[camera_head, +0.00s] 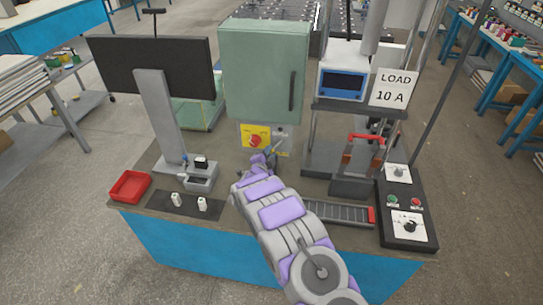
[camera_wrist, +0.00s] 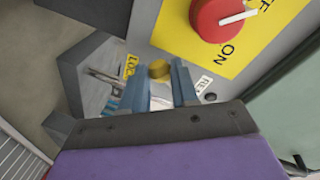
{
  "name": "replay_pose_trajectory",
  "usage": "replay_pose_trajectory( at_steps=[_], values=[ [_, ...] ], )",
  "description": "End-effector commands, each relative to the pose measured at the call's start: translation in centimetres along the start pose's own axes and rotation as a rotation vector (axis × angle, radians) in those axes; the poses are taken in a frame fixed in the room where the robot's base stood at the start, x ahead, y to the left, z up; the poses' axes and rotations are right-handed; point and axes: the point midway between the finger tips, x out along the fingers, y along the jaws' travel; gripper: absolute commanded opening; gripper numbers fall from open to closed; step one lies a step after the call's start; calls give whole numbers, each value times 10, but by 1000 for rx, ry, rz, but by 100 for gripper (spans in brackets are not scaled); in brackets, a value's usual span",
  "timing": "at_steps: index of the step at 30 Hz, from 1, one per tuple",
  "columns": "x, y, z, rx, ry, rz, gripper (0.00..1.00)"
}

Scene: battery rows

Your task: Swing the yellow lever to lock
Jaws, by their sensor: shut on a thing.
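The yellow lever (camera_wrist: 159,70) shows in the wrist view as a small yellow knob between my fingertips; the rest of it is hidden by the fingers. My gripper (camera_wrist: 159,80) is shut on it, with one blue-grey finger on each side. A yellow label reading LOCK (camera_wrist: 130,66) lies just left of the fingers, and a white label (camera_wrist: 203,84), partly hidden, lies just right of them. In the head view my gripper (camera_head: 268,158) is at the panel under the green cabinet (camera_head: 264,70); the lever is not distinguishable there.
A red rotary switch (camera_wrist: 220,18) on a yellow plate (camera_wrist: 178,35) is close above the fingers. A dark grey block (camera_wrist: 85,72) stands to their left. A monitor (camera_head: 150,65) and a test stand (camera_head: 345,185) flank the cabinet. A red tray (camera_head: 130,186) is at left.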

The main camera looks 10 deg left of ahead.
Motion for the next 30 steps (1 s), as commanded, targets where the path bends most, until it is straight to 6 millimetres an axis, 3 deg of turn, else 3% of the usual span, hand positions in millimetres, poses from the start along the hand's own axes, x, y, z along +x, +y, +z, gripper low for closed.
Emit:
replay_pose_trajectory(
  at_steps=[15,30],
  values=[
    [-3,-16,-2,336,-64,14,0],
    [-3,-18,-3,399,-77,17,0]
  ],
)
